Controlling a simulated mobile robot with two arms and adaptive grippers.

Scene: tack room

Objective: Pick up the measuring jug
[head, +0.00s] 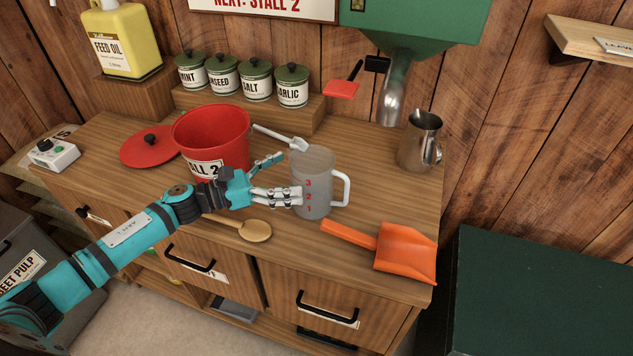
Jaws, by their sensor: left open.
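The measuring jug (312,182) is a translucent grey cup with red numbers and a white handle on its right side. It stands upright on the wooden counter. My left gripper (282,178) is open at the jug's left side. Its near fingers reach to the jug's lower left wall and one finger sits further back, higher up. I cannot tell whether the fingers touch the jug. My right gripper is not in view.
A red bucket (210,136) stands behind my left gripper, with a red lid (150,147) beside it. A wooden spoon (252,230) lies in front. An orange scoop (403,252) lies front right. A metal pitcher (418,145) stands back right. A white scoop (280,137) lies behind the jug.

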